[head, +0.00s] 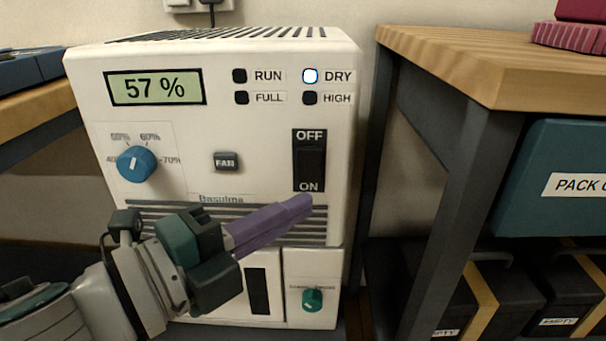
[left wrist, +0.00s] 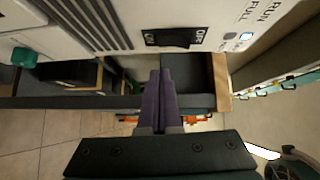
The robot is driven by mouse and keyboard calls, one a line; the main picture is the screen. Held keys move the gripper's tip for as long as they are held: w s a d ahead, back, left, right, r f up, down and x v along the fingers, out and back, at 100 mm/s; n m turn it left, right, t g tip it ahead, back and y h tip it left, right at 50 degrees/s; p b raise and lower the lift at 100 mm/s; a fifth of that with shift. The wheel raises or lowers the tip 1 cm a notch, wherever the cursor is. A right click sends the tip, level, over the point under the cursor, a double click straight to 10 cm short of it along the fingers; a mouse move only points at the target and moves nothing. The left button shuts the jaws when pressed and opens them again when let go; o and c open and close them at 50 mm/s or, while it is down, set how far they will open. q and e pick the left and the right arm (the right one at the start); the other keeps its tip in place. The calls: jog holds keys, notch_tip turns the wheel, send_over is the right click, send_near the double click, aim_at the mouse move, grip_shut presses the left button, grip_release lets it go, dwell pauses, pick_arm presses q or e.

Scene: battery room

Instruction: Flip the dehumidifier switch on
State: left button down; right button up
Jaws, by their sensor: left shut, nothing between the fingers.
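The white dehumidifier (head: 260,120) faces me, with a display reading 57 % and the DRY lamp lit. Its black rocker switch (head: 309,163) is at the right of the front panel, with OFF above and ON below. The switch also shows in the left wrist view (left wrist: 175,37); I cannot tell clearly which way the rocker is tipped. My left gripper (head: 306,204) has long purple fingers, shut and empty, with the tips just below the ON label. In the left wrist view the fingertips (left wrist: 161,72) appear apart from the switch. My right gripper is not in view.
A blue dial (head: 137,164), a FAN button (head: 225,161) and a green knob (head: 312,300) are on the same front. A wood-topped bench (head: 490,65) with a dark leg stands close on the right, a teal bin (head: 560,150) under its top. Another bench edge is at left.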

pick_arm(q)
jog(key=f+p+v, duration=0.1)
jog(key=v, duration=0.9)
jog(key=shift+f, duration=0.2)
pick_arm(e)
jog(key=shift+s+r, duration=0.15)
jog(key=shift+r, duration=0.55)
